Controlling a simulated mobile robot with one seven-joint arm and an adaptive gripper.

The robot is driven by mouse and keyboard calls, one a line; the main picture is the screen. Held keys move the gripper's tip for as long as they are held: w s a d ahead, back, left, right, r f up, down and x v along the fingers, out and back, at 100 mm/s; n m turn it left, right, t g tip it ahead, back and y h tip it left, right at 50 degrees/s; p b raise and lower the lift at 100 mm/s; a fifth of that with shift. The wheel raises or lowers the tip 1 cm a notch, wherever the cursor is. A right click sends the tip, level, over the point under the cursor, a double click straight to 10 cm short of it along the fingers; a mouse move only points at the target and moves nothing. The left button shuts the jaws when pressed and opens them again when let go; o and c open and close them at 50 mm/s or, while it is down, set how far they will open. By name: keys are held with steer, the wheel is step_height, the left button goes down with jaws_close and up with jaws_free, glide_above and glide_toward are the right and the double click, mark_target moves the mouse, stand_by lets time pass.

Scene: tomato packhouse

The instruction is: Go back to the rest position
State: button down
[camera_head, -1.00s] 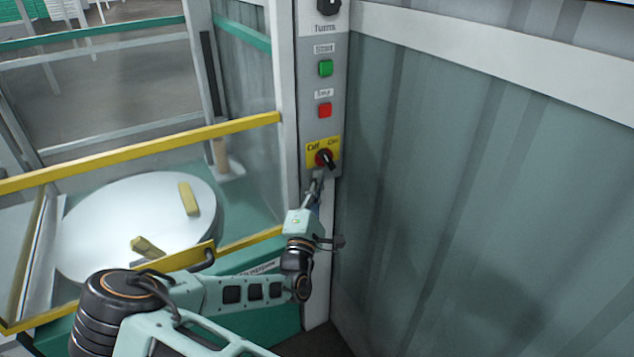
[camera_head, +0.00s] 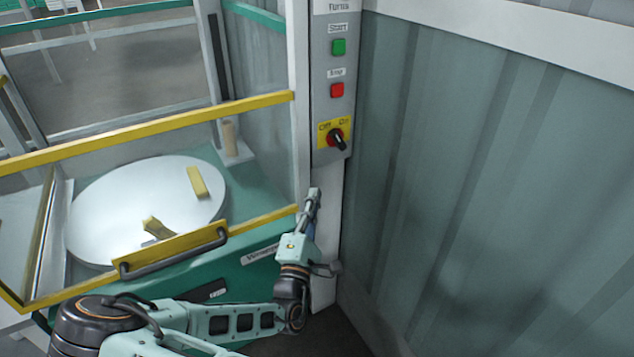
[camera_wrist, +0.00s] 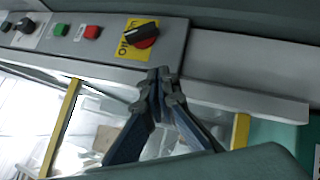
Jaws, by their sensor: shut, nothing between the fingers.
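My gripper (camera_head: 312,196) is shut and empty, in front of the grey post below the control panel. In the wrist view its closed fingertips (camera_wrist: 160,76) meet a little short of the panel's edge. The red and black rotary switch (camera_head: 337,139) sits on a yellow plate marked Off and On, above my gripper and apart from it.
A green Start button (camera_head: 338,47) and a red button (camera_head: 337,90) are above the switch. A yellow-framed guard (camera_head: 150,133) with a handle encloses a round white table (camera_head: 95,200) at left. A corrugated wall (camera_head: 500,190) stands close at right.

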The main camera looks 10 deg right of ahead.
steer(key=shift+s+a+f, duration=0.15)
steer(key=shift+s+a, duration=0.05)
steer(key=shift+s, duration=0.25)
